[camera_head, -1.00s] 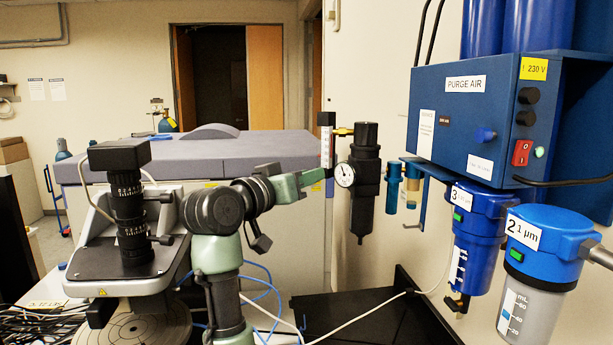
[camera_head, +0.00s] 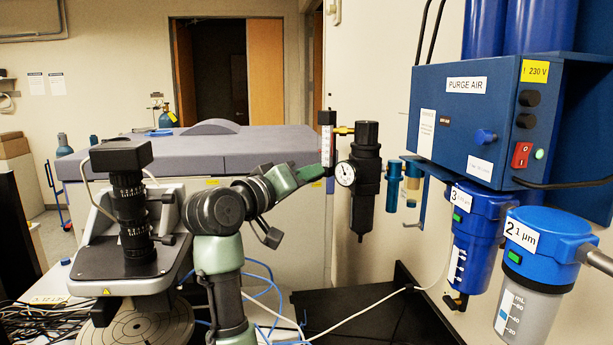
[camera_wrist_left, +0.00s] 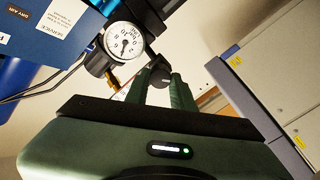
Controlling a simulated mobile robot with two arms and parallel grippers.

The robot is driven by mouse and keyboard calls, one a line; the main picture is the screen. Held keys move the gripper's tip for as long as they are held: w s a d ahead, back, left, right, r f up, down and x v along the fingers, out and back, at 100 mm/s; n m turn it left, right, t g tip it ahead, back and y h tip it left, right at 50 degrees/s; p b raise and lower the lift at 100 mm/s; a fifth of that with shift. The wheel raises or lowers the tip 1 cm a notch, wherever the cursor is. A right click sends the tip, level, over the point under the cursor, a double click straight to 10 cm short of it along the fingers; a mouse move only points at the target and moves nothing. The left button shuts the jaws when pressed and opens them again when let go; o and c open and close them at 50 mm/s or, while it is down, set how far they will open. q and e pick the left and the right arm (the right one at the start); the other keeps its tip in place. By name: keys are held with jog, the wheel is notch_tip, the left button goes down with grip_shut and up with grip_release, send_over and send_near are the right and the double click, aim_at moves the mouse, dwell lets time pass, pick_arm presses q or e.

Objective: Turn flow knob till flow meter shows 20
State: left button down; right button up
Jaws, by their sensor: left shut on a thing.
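The flow meter (camera_head: 326,143) is a slim upright tube with a pale scale, left of the black regulator in the head view. Its reading is too small to tell. My left gripper (camera_head: 325,170) is at its lower end. In the left wrist view the green fingers of this gripper (camera_wrist_left: 160,82) are shut on the dark round flow knob (camera_wrist_left: 159,73). The knob is mostly hidden in the head view. Only a sliver of the flow meter (camera_wrist_left: 122,92) shows in the wrist view. My right gripper is out of view.
The black regulator (camera_head: 364,190) with its round gauge (camera_head: 345,174) is close right of the gripper. The blue purge air box (camera_head: 470,125) and filters hang further right. A microscope (camera_head: 130,210) stands at left. A white cable crosses the black bench (camera_head: 340,310).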

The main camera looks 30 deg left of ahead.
pick_arm(q)
jog(key=shift+f, duration=0.1)
jog(key=c, duration=1.2)
grip_release()
jog(key=shift+w+d, duration=0.1)
jog(key=shift+w, duration=0.05)
jog(key=s+b, duration=0.1)
jog(key=s, duration=0.1)
jog(key=s+b, duration=0.1)
jog(key=s, duration=0.2)
jog(key=s+a+b, duration=0.1)
jog(key=s, duration=0.1)
jog(key=shift+s+b, duration=0.4)
